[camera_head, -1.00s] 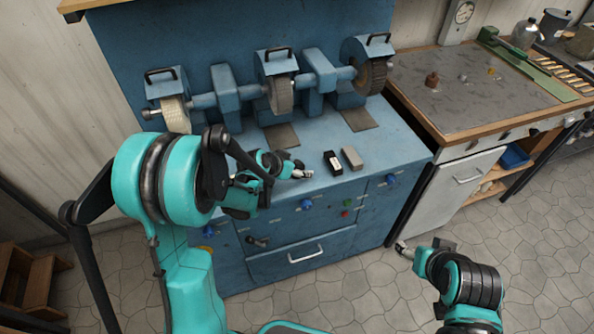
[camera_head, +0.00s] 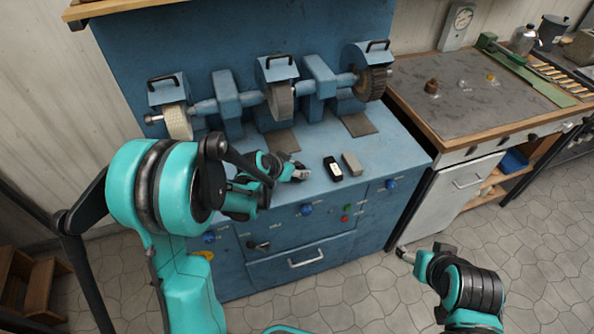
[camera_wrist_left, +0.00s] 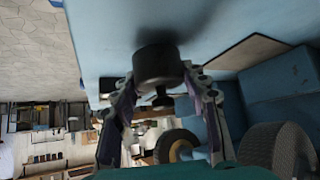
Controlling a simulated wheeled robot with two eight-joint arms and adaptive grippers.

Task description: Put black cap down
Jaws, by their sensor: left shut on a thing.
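The black cap (camera_wrist_left: 158,66) is a short dark cylinder with a small knobbed stem below it in the left wrist view. My left gripper (camera_wrist_left: 160,84) is shut on it, one finger on each side. A dark shadow lies on the blue surface beside the cap; I cannot tell whether they touch. In the head view my left gripper (camera_head: 301,174) is low over the front of the blue bench top (camera_head: 392,150), and the cap cannot be made out there. My right gripper (camera_head: 403,254) is off to the right, in front of the bench; its fingers are too small to judge.
A black block with a white end (camera_head: 333,168) and a grey block (camera_head: 351,163) lie just right of my left gripper. Grinding wheels (camera_head: 280,98) on a shaft stand behind. A side table (camera_head: 470,88) with small parts stands at the right.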

